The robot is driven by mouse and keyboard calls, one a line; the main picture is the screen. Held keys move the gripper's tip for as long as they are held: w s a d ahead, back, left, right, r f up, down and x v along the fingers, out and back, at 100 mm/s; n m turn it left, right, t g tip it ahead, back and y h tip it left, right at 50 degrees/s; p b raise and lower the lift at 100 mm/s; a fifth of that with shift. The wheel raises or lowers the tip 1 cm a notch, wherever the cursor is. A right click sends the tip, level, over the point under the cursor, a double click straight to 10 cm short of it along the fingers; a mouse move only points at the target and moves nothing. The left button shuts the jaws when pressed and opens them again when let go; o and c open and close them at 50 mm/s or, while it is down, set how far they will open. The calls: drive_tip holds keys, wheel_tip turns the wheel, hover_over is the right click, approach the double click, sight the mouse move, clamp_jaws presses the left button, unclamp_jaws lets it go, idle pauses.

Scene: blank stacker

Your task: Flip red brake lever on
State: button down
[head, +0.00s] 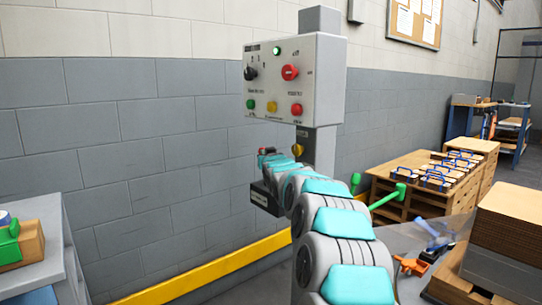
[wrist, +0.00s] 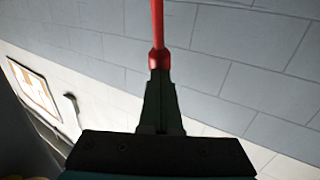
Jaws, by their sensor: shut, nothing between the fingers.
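The red lever (wrist: 158,25) shows in the wrist view as a thin red rod coming down from the top edge, with a thicker rounded end. My gripper (wrist: 160,78) is shut, and its fingertips meet that red end in the picture; I cannot tell whether they touch it. In the head view my gripper (head: 265,162) is below the control box, with a small bit of red at its tip. The lever's base and mount are hidden, so its on or off position cannot be told.
The grey control box (head: 318,75) on a post carries a red knob (head: 289,72), a black knob (head: 250,73) and several buttons. A yellow rail (head: 205,270) runs along the wall. Green handles (head: 390,196) and a wooden bench (head: 410,165) are right. A cabinet (head: 65,245) stands left.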

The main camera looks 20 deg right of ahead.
drive_tip(key=shift+w+a+p, duration=0.3)
drive_tip(key=shift+w+p, duration=0.05)
drive_tip(key=shift+w, duration=0.4)
drive_tip(key=shift+a, duration=0.1)
drive_tip(key=shift+s, duration=0.1)
drive_tip(key=s+a+r+b, duration=0.1)
drive_tip(key=s+r, duration=0.1)
drive_tip(key=s, duration=0.4)
drive_tip(key=s+r+b, duration=0.2)
drive_tip(key=s, duration=0.5)
drive_tip(key=shift+a+r, duration=0.3)
drive_tip(key=shift+a, duration=0.1)
